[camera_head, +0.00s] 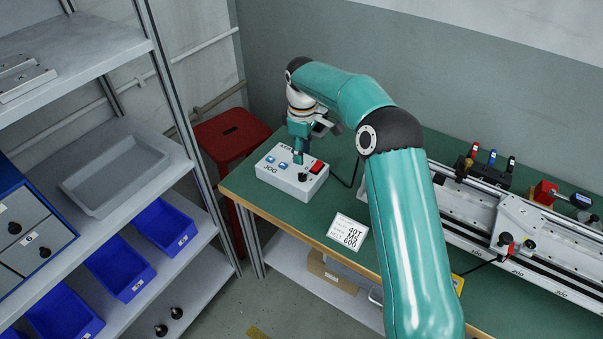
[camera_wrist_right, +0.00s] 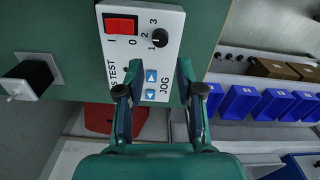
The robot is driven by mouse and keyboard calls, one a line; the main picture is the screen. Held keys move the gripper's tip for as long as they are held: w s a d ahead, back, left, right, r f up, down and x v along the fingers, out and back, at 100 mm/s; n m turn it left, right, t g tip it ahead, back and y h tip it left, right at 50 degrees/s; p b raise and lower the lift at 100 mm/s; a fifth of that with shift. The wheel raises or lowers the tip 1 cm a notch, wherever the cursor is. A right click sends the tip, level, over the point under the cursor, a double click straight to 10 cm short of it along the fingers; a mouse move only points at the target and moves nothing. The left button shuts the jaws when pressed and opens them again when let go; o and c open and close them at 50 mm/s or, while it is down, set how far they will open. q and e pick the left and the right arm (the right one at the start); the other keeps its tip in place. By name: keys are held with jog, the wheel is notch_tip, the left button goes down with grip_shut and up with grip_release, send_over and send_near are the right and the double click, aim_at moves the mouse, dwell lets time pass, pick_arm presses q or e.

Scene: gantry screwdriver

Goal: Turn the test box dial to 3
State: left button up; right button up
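The white test box (camera_head: 279,183) stands near the left end of the green table in the head view. Its black dial (camera_head: 302,177) sits beside the red rocker switch (camera_head: 317,167) and two blue JOG buttons. In the wrist view the dial (camera_wrist_right: 160,38) has labels 1, 2 and 3 around it; its pale mark appears to lie at the lower left, towards 1. My right gripper (camera_head: 299,152) is above the box, pointing down. In the wrist view its fingers (camera_wrist_right: 157,66) are spread apart and empty, over the JOG end, short of the dial. My left gripper is out of view.
A white sign (camera_head: 347,232) stands on the green table (camera_head: 260,201) by the front edge. A rail assembly (camera_head: 481,210) fills the table's right side. A red stool (camera_head: 230,137) and a shelf with blue bins (camera_head: 163,228) stand to the left.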

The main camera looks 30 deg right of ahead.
aim_at(303, 175)
notch_tip(303, 175, down, 8)
jog(key=shift+f, duration=0.15)
dwell(0.3)
grip_shut()
